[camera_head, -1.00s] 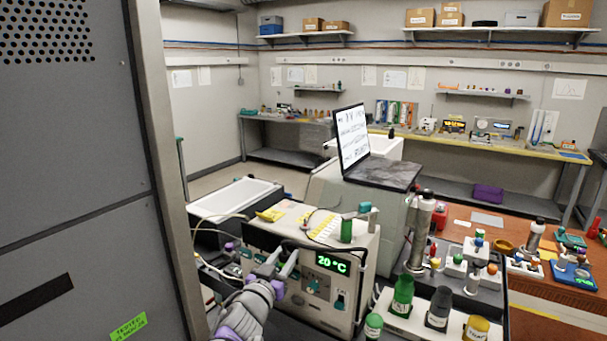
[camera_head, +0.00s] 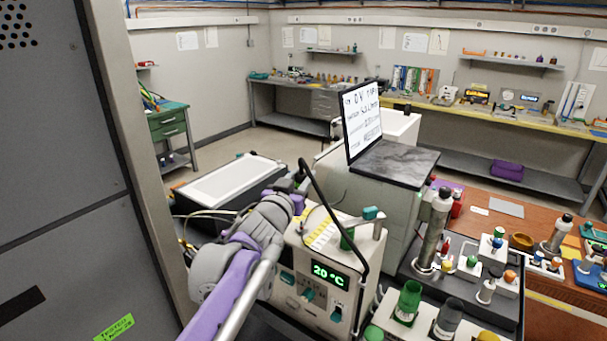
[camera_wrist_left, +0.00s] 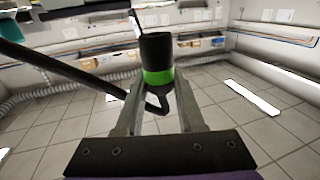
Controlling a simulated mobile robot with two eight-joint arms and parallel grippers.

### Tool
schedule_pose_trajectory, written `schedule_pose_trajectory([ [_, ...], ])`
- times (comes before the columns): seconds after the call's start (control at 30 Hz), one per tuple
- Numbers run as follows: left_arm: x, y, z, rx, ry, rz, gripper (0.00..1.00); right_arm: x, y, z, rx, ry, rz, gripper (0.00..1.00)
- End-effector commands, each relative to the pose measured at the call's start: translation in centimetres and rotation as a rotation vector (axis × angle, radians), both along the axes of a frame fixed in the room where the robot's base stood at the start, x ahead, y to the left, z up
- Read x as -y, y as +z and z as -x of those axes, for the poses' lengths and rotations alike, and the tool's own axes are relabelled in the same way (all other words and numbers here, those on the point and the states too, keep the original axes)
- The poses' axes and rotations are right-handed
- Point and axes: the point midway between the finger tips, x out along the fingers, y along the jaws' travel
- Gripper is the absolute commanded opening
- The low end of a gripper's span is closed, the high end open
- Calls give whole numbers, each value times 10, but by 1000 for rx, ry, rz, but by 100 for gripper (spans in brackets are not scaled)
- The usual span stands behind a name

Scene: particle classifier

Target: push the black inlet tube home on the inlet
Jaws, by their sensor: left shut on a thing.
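In the left wrist view, my left gripper (camera_wrist_left: 160,95) is shut on the tube's dark end piece (camera_wrist_left: 156,48), which has a bright green band. The black hose (camera_wrist_left: 60,66) runs off left from there. I cannot pick out the inlet. My right gripper is not in view.
A white-topped basin (camera_head: 232,184) stands behind my left arm. A grey cabinet (camera_head: 65,180) closes off the left. Bottles, including a green one (camera_head: 408,300), crowd the right front.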

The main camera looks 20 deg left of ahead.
Motion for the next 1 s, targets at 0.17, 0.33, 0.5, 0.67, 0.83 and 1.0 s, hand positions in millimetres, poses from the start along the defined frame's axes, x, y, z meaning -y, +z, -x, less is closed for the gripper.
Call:
schedule_pose_trajectory([
  [0.17,0,0,0,0,0,0,0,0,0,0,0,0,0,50],
  [0.33,0,-1,1,-2,0,0,0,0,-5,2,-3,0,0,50],
  [0.5,0,-13,1,-3,0,1,0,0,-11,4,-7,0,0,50],
  [0.67,0,-28,1,-3,0,1,0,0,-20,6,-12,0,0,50],
  [0.83,0,-45,1,-3,0,1,0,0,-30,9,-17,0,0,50],
  [1.0,0,-56,1,-3,0,0,0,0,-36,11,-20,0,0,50],
])
